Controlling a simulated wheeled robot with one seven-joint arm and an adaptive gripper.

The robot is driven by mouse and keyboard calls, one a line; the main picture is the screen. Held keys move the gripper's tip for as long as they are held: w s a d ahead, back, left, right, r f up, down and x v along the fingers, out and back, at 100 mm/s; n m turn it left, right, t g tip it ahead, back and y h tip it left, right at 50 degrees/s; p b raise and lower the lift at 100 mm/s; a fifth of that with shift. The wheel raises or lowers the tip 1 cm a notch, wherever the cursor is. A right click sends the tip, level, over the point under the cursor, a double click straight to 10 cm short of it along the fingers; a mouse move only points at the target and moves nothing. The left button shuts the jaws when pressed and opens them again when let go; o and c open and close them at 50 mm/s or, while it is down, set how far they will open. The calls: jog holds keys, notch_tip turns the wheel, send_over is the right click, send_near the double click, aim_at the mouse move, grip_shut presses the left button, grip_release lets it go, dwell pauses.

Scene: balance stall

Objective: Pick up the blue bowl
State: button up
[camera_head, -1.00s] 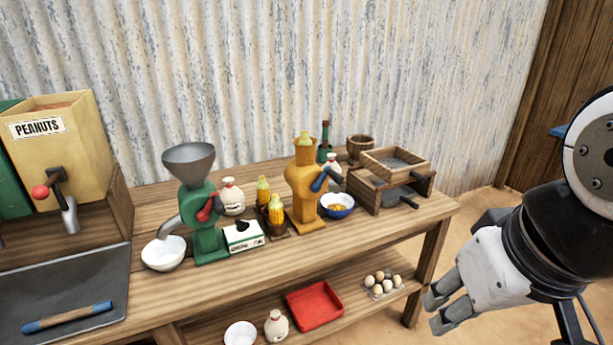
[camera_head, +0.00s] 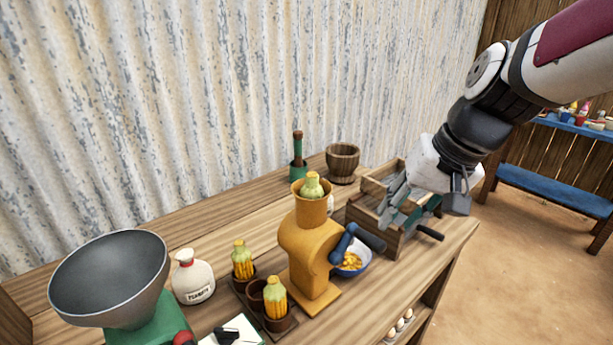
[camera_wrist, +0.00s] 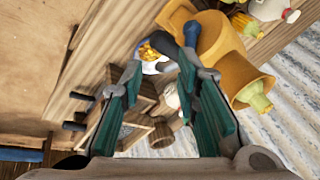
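The blue bowl (camera_head: 363,267) stands on the wooden table, just right of the yellow mill (camera_head: 308,255), and holds yellow corn kernels.
Wooden sieve boxes (camera_head: 372,205) lie under my gripper, with handles sticking out to the right. A wooden mortar (camera_head: 342,163) and a green bottle (camera_head: 298,165) stand behind. The table's front edge is close to the bowl.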

jog(key=w+d+f+m, duration=0.2)
jog(key=w+f, duration=0.3)
jog(key=w, duration=0.1)
jog(key=m+g+y, duration=0.1)
jog(key=m, duration=0.1)
send_near(368, 258)
jog(key=x, duration=1)
jog(key=shift+s+a+f+b, duration=0.1)
jog(key=shift+s+a+b, duration=0.1)
jog(key=shift+b, duration=0.15)
jog(key=shift+c, duration=0.6)
grip_shut()
